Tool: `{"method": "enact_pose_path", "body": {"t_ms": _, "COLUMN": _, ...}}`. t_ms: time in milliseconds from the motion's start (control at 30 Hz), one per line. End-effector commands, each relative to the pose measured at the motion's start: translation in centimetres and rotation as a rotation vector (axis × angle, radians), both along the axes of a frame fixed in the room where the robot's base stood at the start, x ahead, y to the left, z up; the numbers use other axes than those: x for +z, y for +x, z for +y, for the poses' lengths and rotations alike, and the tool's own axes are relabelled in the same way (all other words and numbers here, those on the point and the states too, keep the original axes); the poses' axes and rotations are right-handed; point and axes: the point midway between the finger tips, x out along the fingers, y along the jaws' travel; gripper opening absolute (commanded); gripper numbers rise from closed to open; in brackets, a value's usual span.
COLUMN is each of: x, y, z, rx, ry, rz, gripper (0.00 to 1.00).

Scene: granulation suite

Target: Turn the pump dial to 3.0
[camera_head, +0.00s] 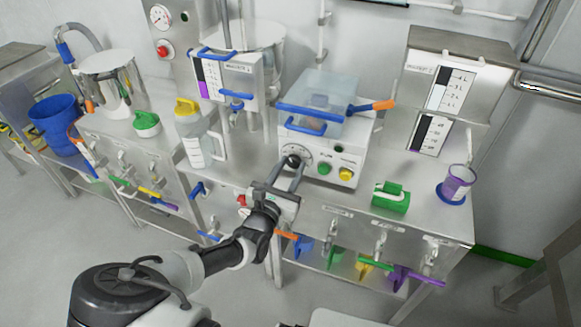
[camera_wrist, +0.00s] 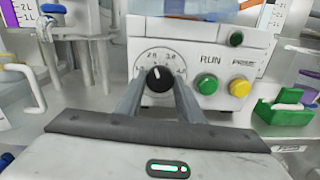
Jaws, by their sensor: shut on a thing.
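The pump dial is a round black knob (camera_wrist: 160,77) with a white pointer line, set in a white numbered scale on the pump's front panel. The pointer points nearly straight up, leaning slightly left; the small numbers around it are hard to read. In the head view the knob (camera_head: 293,161) sits at the left of the front of the white pump (camera_head: 345,150). My gripper (camera_head: 292,170) reaches it from the front. In the wrist view my gripper (camera_wrist: 160,86) has one finger on each side of the knob and is shut on it.
A green RUN button (camera_wrist: 207,84) and a yellow PRIME button (camera_wrist: 239,87) sit right of the dial. A clear box with a blue bar (camera_head: 325,112) tops the pump. A yellow-capped bottle (camera_head: 195,135) stands left, a green block (camera_head: 390,196) right.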

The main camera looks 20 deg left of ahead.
Motion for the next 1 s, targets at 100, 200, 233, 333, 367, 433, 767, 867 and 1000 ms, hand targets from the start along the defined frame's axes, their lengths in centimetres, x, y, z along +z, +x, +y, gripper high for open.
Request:
{"method": "enact_pose_path", "body": {"t_ms": 100, "x": 0.27, "y": 0.06, "z": -0.02, "rx": -0.001, "ry": 0.054, "rz": -0.003, "gripper": 0.12}}
{"method": "enact_pose_path", "body": {"t_ms": 200, "x": 0.33, "y": 0.08, "z": -0.04, "rx": -0.002, "ry": 0.121, "rz": -0.007, "gripper": 0.12}}
{"method": "enact_pose_path", "body": {"t_ms": 233, "x": 0.35, "y": 0.08, "z": -0.02, "rx": -0.002, "ry": 0.144, "rz": -0.009, "gripper": 0.12}}
{"method": "enact_pose_path", "body": {"t_ms": 333, "x": 0.36, "y": 0.09, "z": -0.04, "rx": -0.002, "ry": 0.226, "rz": -0.016, "gripper": 0.12}}
{"method": "enact_pose_path", "body": {"t_ms": 367, "x": 0.34, "y": 0.07, "z": -0.02, "rx": -0.002, "ry": 0.254, "rz": -0.018, "gripper": 0.12}}
{"method": "enact_pose_path", "body": {"t_ms": 433, "x": 0.33, "y": 0.11, "z": -0.02, "rx": -0.003, "ry": 0.319, "rz": -0.024, "gripper": 0.12}}
{"method": "enact_pose_path", "body": {"t_ms": 767, "x": 0.16, "y": 0.10, "z": 0.02, "rx": -0.001, "ry": 0.598, "rz": -0.047, "gripper": 0.12}}
{"method": "enact_pose_path", "body": {"t_ms": 867, "x": 0.11, "y": 0.11, "z": 0.03, "rx": -0.001, "ry": 0.666, "rz": -0.052, "gripper": 0.12}}
{"method": "enact_pose_path", "body": {"t_ms": 1000, "x": 0.09, "y": 0.09, "z": 0.06, "rx": 0.000, "ry": 0.742, "rz": -0.058, "gripper": 0.12}}
